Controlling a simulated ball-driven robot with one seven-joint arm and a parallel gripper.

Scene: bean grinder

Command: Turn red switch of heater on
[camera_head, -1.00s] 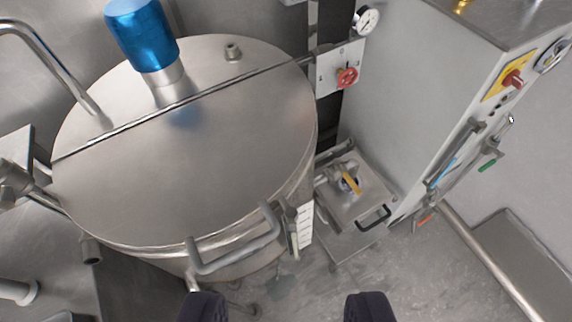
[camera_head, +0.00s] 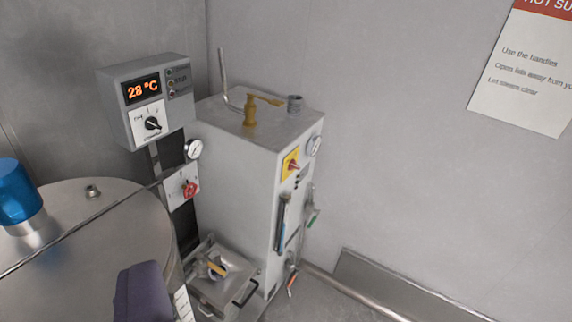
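The heater appears to be the tall grey cabinet (camera_head: 250,180) in the middle of the head view. Its red switch (camera_head: 293,165) sits on a yellow plate near the top of the right-hand face. The switch is small, and its exact setting is hard to read. My gripper (camera_head: 142,292) shows one dark finger at the bottom left, over the kettle side. The other finger is out of frame. Nothing is seen against the visible finger, and no second finger is beside it. The finger is well apart from the switch.
A red knob (camera_head: 190,188) sits on a white plate left of the cabinet. A control box (camera_head: 150,100) reads 28 °C. The steel kettle (camera_head: 110,235) with a blue motor (camera_head: 15,192) fills the lower left. A pipe (camera_head: 355,292) runs along the floor. Space right of the cabinet is open.

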